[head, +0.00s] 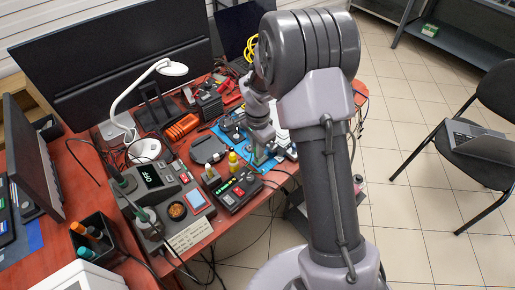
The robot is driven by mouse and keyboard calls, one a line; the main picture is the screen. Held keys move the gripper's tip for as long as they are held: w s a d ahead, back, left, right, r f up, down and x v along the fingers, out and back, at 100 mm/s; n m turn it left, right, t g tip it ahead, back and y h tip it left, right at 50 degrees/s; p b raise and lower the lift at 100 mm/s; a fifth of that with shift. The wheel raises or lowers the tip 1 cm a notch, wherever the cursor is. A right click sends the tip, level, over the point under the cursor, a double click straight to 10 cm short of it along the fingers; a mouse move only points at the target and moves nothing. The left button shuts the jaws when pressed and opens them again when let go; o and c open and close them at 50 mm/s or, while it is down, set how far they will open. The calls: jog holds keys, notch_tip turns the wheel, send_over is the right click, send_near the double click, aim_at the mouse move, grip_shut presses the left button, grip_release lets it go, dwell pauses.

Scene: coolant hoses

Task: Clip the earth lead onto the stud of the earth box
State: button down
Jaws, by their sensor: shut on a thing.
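My gripper (261,154) points down over the right part of the blue mat, near the table's front edge. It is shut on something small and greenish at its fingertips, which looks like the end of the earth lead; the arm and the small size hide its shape. The earth box and its stud cannot be made out for sure. Small pale parts (286,147) lie to the right of the gripper.
A yellow bottle (233,162) stands close to the left of my gripper. A soldering station (153,178), a white lamp (126,104) and orange tools (181,127) crowd the red table (91,169). Cables hang off the front edge. Tiled floor on the right is open up to a chair (484,140).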

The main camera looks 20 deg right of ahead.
jog(key=shift+f, duration=0.3)
jog(key=shift+f, duration=0.1)
dwell(0.3)
jog(key=shift+b, duration=0.3)
jog(key=shift+f, duration=0.2)
jog(key=shift+f, duration=0.1)
jog(key=c, duration=1)
grip_release()
notch_tip(320, 180, up, 9)
jog(key=p, duration=0.6)
